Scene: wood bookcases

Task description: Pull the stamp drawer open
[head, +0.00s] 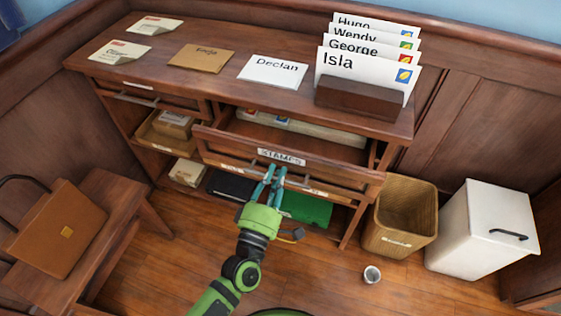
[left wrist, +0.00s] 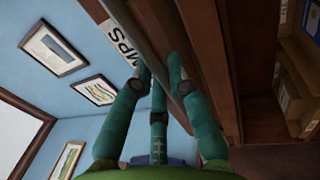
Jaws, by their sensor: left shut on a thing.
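The stamp drawer (head: 225,142) is in the desk's middle, with a white STAMPS label (head: 281,157) on its wooden front. It stands partly out of the desk, and its inside shows with pale contents (head: 300,128) towards the back. My left gripper (head: 270,174) is at the drawer front just below the label. In the left wrist view its teal fingers (left wrist: 159,72) are shut on the grey bar handle (left wrist: 143,42) beside the label (left wrist: 119,40). The fingertips hide part of the handle. My right gripper is in neither view.
The desk top (head: 215,90) bears envelopes and a wooden letter rack (head: 357,101) with name cards. A wicker bin (head: 402,215) and white bin (head: 480,230) stand at right. A bench (head: 125,195) with a brown bag (head: 60,230) is at left. A small cup (head: 372,274) is on the floor.

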